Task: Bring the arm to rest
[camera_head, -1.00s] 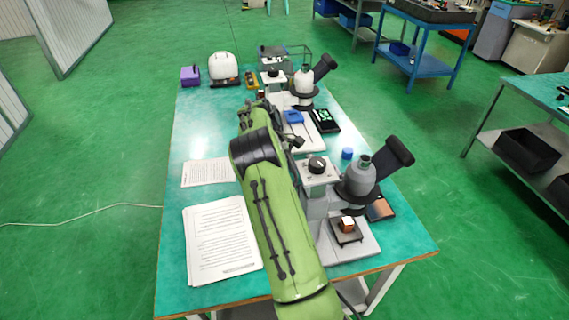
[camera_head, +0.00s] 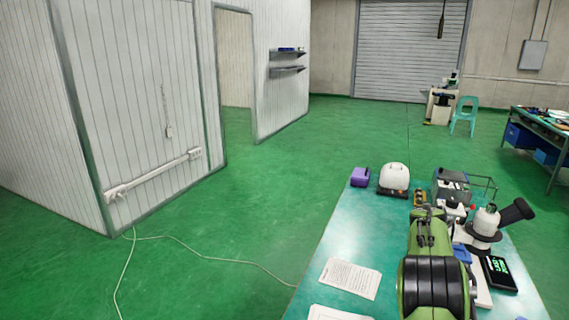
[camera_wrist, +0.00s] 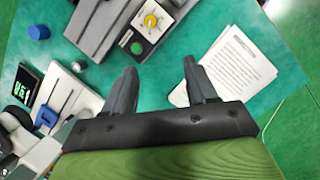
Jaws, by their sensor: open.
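My green arm reaches over the teal-topped table (camera_head: 400,215) from the bottom edge of the head view. Its far end is seen from behind there, so the fingertips do not show clearly. In the wrist view my gripper (camera_wrist: 158,82) has its two dark fingers spread apart with nothing between them. Below them lie the table top, printed sheets (camera_wrist: 238,62) on the right and a grey device with a yellow knob (camera_wrist: 150,20) at the top. I cannot tell the height of the fingers above these.
A microscope (camera_head: 485,228) and a black display unit (camera_head: 498,272) stand right of my arm. A purple box (camera_head: 360,177) and a white rounded device (camera_head: 394,177) stand at the far end. Papers (camera_head: 350,278) lie left. A blue cap (camera_wrist: 39,32) shows in the wrist view. Floor to the left holds only a cable.

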